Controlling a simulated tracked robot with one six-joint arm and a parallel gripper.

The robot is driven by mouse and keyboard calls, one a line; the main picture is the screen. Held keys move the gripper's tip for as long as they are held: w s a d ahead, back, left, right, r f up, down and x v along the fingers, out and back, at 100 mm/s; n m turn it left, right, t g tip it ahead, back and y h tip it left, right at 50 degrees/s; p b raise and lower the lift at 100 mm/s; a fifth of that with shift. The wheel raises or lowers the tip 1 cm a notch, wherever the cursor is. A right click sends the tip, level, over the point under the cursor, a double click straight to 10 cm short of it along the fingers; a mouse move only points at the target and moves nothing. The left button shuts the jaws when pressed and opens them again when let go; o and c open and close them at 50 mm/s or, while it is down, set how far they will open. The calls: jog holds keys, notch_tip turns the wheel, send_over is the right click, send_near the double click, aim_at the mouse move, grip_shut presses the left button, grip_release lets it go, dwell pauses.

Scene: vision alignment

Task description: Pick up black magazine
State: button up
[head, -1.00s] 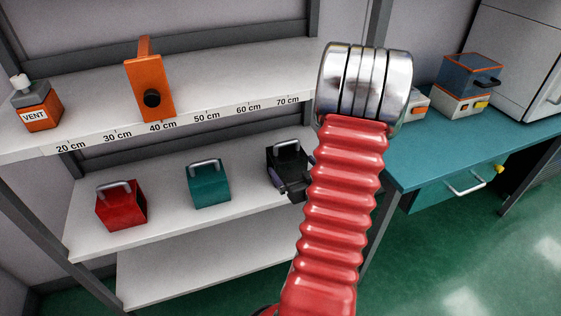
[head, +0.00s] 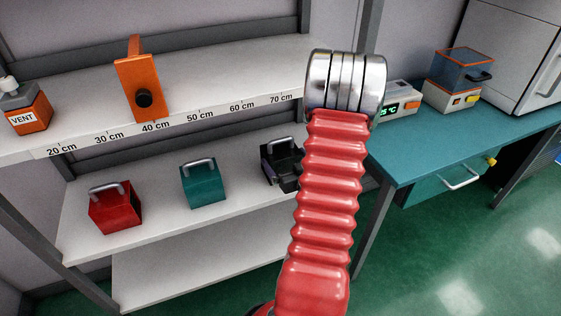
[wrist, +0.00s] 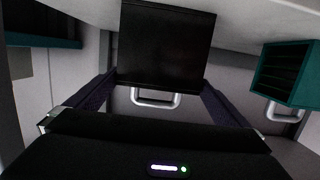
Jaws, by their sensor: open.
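The black magazine (head: 284,153) stands on the middle shelf, with its grey handle on top; my arm partly hides it in the head view. In the wrist view, which looks upside down, the magazine (wrist: 167,45) is in the upper middle with its handle (wrist: 155,98) hanging below it. My gripper (wrist: 156,88) is open, one finger on each side of the handle and lower part of the magazine in that picture. I cannot tell whether either finger touches it. In the head view my gripper (head: 289,181) is mostly hidden by my red bellows arm.
A teal magazine (head: 204,185) and a red one (head: 115,209) stand left on the same shelf (head: 160,222). The marked shelf (head: 220,95) above carries an orange block (head: 140,90) and a VENT bottle (head: 25,108). A teal bench (head: 440,140) with instruments stands right.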

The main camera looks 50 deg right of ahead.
aim_at(281, 154)
jog(key=shift+x, duration=1.75)
jog(key=shift+w+f, duration=0.1)
jog(key=shift+x, duration=2.5)
jog(key=shift+d, duration=0.1)
jog(key=shift+c, duration=0.5)
jog(key=c, duration=0.9)
jog(key=shift+c, duration=0.4)
jog(key=shift+r, duration=5.05)
